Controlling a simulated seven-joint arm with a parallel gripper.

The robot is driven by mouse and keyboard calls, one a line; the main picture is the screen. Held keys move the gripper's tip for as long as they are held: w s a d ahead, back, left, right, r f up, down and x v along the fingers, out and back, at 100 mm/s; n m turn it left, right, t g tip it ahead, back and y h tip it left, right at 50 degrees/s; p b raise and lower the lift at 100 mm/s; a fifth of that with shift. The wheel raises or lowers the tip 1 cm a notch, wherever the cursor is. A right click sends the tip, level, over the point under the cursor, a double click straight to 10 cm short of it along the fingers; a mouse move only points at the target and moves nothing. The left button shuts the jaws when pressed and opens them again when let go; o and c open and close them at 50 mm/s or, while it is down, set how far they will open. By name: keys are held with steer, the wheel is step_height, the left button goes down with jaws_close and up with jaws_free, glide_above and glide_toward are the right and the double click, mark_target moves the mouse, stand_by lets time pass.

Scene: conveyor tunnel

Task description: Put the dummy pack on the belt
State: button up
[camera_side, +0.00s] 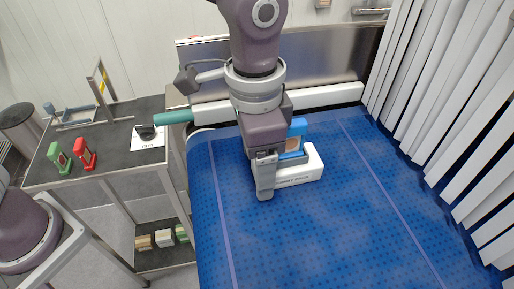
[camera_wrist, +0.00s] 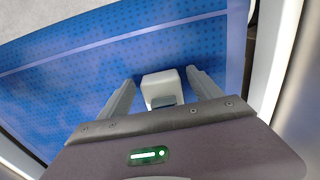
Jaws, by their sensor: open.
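The white dummy pack (camera_side: 302,172), with lettering on its side, lies on the blue perforated belt (camera_side: 300,235) near the belt's far end. A blue block with a brown face (camera_side: 297,138) shows just above and behind it; I cannot tell whether it is part of the pack. My gripper (camera_side: 277,172) is low over the belt at the pack. In the wrist view the jaws (camera_wrist: 160,77) are open, one finger on each side of the white pack (camera_wrist: 161,84). A gap shows beside the fingers. The pack's near end is partly hidden by my gripper.
White strip curtains (camera_side: 440,95) hang along the right side. A side cart (camera_side: 105,150) at left holds a green device (camera_side: 59,157), a red device (camera_side: 84,154) and a teal-handled tool (camera_side: 173,118). The belt's front part is clear.

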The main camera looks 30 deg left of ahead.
step_height(320, 180, up, 12)
steer(key=s+a+r+n+t+h, duration=0.1)
steer(key=s+a+r+n, duration=0.1)
steer(key=a, duration=0.5)
steer(key=s+a+r+n+t, duration=0.1)
steer(key=s+a+r+n, duration=0.1)
steer(key=a, duration=0.5)
steer(key=s+a+f+n+t+y, duration=0.1)
steer(key=s+a+f+n+t, duration=0.2)
steer(key=s+a, duration=0.6)
step_height(320, 180, down, 4)
steer(key=shift+s+a+r+n, duration=0.15)
steer(key=shift+s+a+n, duration=0.2)
steer(key=shift+s+n, duration=0.6)
steer(key=shift+w, duration=0.1)
